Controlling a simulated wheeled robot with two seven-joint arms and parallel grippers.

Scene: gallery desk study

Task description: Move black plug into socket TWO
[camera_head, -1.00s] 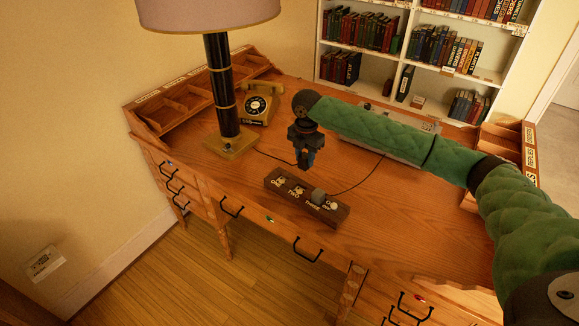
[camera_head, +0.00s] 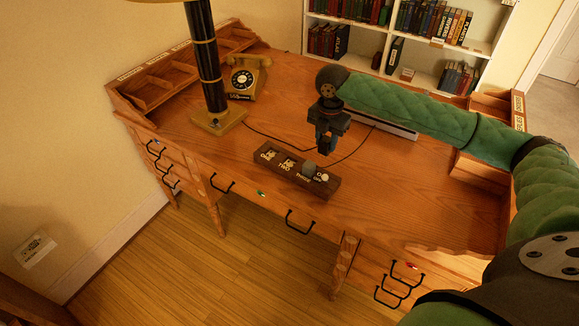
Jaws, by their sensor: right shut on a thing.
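The dark socket strip (camera_head: 296,172) lies on the desk, with openings labelled ONE (camera_head: 268,154) and TWO (camera_head: 288,162) visible, THREE beside them and a switch at the right end. A grey plug (camera_head: 309,169) stands at THREE. My right gripper (camera_head: 324,149) is above the desk, behind the right part of the strip, pointing down. It is shut on the black plug, which is mostly hidden by the dark fingers. A dark cord (camera_head: 270,136) runs from the lamp towards it. ONE and TWO look empty. My left gripper is not in view.
The lamp (camera_head: 218,121) and a yellow telephone (camera_head: 247,79) stand at the back left. A pale flat box (camera_head: 385,120) lies partly behind my right arm. Wooden organisers (camera_head: 165,83) edge the desk. The desk right of the strip is clear.

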